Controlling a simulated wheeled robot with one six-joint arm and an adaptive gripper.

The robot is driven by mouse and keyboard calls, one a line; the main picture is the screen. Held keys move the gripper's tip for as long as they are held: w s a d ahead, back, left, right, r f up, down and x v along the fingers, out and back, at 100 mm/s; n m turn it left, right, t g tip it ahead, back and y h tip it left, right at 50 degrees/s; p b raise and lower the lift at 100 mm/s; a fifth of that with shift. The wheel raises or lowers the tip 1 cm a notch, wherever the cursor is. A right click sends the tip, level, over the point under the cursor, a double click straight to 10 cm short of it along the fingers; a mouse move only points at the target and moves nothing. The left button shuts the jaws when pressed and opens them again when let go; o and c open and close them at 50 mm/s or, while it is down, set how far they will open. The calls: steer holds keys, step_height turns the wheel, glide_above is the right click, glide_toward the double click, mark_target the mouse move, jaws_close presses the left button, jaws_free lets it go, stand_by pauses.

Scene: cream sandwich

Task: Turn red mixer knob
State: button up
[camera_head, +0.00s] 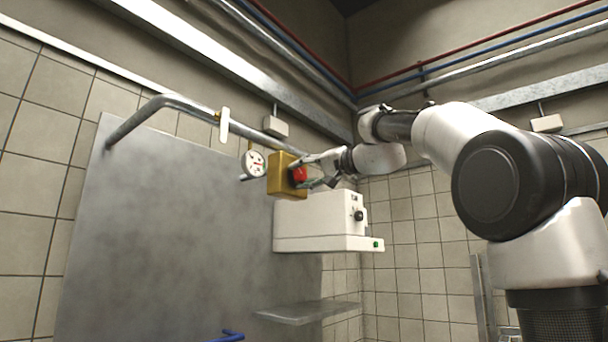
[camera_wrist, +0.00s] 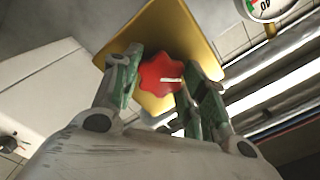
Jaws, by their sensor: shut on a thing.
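The red mixer knob (camera_wrist: 163,74) is star-shaped with a pale mark and sits on a gold plate (camera_wrist: 160,27). In the head view the knob (camera_head: 299,175) is on the right face of a gold box (camera_head: 281,172). My gripper (camera_wrist: 160,85) has one green-padded finger on each side of the knob in the wrist view and is shut on it. In the head view my gripper (camera_head: 315,172) reaches the knob from the right. The knob's lower edge is partly hidden in the wrist view.
A pressure gauge (camera_head: 254,164) is left of the gold box. A white machine (camera_head: 305,223) with a black knob stands just below it. A metal pipe (camera_head: 180,104) runs above, and a steel shelf (camera_head: 300,312) is lower down.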

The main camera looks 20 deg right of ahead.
steer(key=o, duration=1)
steer(key=shift+o, duration=0.2)
steer(key=v, duration=1.2)
